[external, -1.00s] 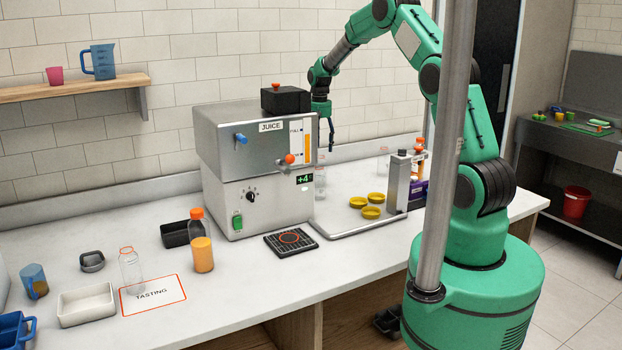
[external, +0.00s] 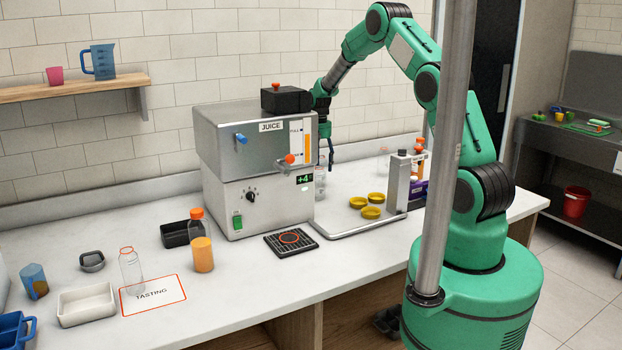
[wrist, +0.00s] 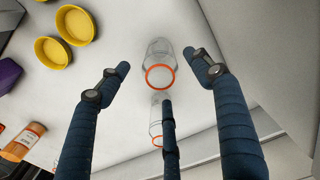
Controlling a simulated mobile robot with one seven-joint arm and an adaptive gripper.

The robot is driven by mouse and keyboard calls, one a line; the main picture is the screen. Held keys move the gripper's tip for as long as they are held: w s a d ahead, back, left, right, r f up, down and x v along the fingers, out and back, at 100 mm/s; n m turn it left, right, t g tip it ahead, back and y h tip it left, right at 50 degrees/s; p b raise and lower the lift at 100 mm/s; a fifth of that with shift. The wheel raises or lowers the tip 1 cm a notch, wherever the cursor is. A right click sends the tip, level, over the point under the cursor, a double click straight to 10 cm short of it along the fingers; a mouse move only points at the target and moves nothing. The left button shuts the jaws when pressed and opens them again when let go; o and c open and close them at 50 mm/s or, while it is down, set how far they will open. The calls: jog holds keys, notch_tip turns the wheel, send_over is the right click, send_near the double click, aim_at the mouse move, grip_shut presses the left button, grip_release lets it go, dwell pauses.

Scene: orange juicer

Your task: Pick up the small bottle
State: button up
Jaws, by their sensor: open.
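Two clear bottles with orange rims stand below my gripper in the wrist view. One bottle (wrist: 159,52) lies between the left and right fingertips, its open mouth facing the camera. The other bottle (wrist: 155,118) is partly hidden by the middle finger. Which is the small one I cannot tell. My gripper (wrist: 156,63) is open and empty, its fingers spread around the first bottle's outline; its height above it is unclear. In the external view my gripper (external: 327,158) points down beside the juicer, above a clear bottle (external: 320,185) partly hidden by the juicer.
The steel juicer (external: 255,170) stands close on the left of my gripper. Another clear bottle (external: 130,270) stands near the tasting card (external: 165,297). A wall runs behind.

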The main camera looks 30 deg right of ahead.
aim_at(319, 175)
dwell(0.3)
jog(key=shift+s+f+b, duration=0.1)
jog(key=shift+f+b, duration=0.45)
jog(key=shift+f, duration=2.05)
jog(key=c, duration=1)
